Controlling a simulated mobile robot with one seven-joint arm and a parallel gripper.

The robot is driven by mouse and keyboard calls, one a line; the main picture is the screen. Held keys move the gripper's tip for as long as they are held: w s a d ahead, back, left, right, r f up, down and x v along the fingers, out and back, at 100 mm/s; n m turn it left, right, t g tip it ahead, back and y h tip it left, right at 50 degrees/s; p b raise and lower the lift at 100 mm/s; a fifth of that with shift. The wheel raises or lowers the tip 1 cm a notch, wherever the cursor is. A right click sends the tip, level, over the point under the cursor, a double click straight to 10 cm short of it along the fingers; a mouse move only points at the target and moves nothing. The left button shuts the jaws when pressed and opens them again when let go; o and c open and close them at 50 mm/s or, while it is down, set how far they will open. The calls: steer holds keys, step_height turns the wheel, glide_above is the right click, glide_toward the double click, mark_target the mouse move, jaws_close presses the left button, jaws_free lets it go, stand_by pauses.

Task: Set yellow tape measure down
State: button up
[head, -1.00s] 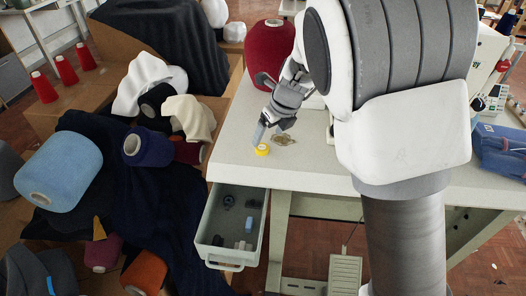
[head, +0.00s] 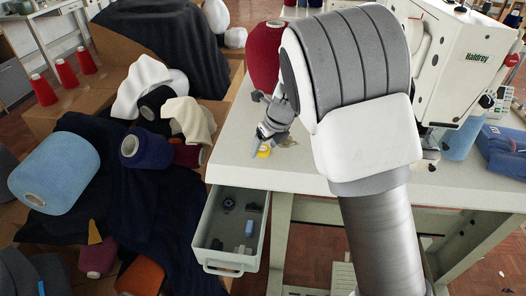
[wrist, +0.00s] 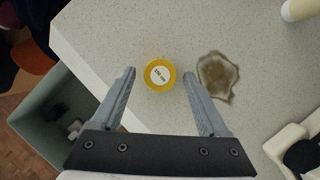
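The yellow tape measure (head: 264,151) lies on the pale speckled table (head: 246,175), near its left edge and above the open drawer. In the wrist view the tape measure (wrist: 160,75) is round, with a white label face turned up. My gripper (wrist: 160,71) is open, with one finger on either side of the tape measure and a visible gap on both sides. In the head view my gripper (head: 259,148) is at the tape measure and partly covers it. I cannot tell how high the fingertips are above the table.
A brown stain (wrist: 217,76) marks the tabletop to the right of the tape measure. The drawer (head: 232,228) stands open with small items inside. A red yarn cone (head: 264,55) stands behind my gripper. A sewing machine (head: 462,65) and blue folded cloth (head: 500,148) are at right.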

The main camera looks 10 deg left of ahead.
jaws_close()
